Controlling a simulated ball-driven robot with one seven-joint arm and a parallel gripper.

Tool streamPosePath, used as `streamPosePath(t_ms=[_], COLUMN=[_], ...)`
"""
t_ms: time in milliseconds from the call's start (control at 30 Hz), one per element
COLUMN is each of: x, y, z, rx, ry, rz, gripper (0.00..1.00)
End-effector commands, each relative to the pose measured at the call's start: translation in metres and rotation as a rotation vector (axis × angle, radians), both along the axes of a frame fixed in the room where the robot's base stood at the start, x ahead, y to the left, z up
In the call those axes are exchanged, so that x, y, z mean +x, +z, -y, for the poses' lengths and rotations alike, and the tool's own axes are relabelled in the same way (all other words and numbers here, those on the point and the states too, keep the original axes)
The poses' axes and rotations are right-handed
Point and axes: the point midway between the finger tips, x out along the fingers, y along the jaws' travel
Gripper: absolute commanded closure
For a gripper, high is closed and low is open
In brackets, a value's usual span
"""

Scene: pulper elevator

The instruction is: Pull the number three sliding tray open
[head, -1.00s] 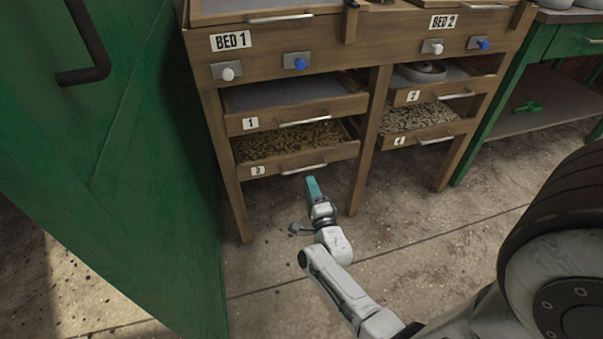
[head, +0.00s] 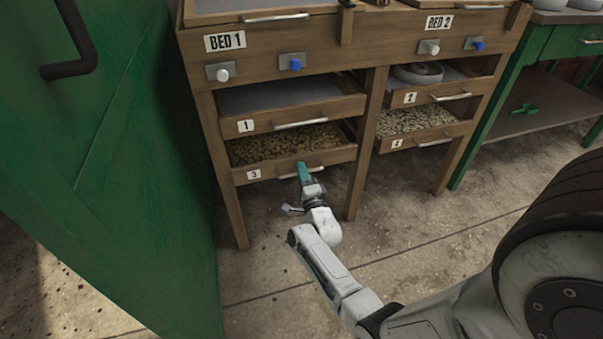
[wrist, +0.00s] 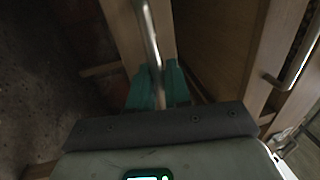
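The number three tray (head: 293,168) is the lower left wooden drawer under the BED 1 sign, filled with brown beans, with a "3" label and a silver bar handle. My gripper (head: 304,172), with teal fingers, is at this handle in the head view and covers its middle. In the wrist view the handle (wrist: 151,40) runs as a metal bar between the teal fingers of my gripper (wrist: 158,88). The fingers stand close on both sides of the bar, with little or no gap seen. The tray's front appears roughly in line with tray 1 above.
Tray 1 (head: 301,115) is just above, and trays 2 (head: 449,88) and 4 (head: 430,138) are to the right. A wooden leg (head: 360,165) stands right of tray three. A green door (head: 110,170) is close on the left. The concrete floor in front is free.

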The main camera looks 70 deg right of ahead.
Motion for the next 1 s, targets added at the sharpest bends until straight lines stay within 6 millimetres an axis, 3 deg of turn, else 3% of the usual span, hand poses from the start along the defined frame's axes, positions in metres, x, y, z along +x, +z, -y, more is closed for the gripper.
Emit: streamPosePath(t_ms=[133,667,867,1000], x=[0.0,-0.002,-0.018,-0.041], y=[0.0,-0.001,0.002,0.004], z=[0.0,-0.003,-0.021,-0.048], rx=[0.001,0.002,0.003,0.004], ry=[0.0,0.001,0.002,0.003], rz=[-0.001,-0.002,-0.004,-0.008], gripper=[1.0,1.0,1.0,1.0])
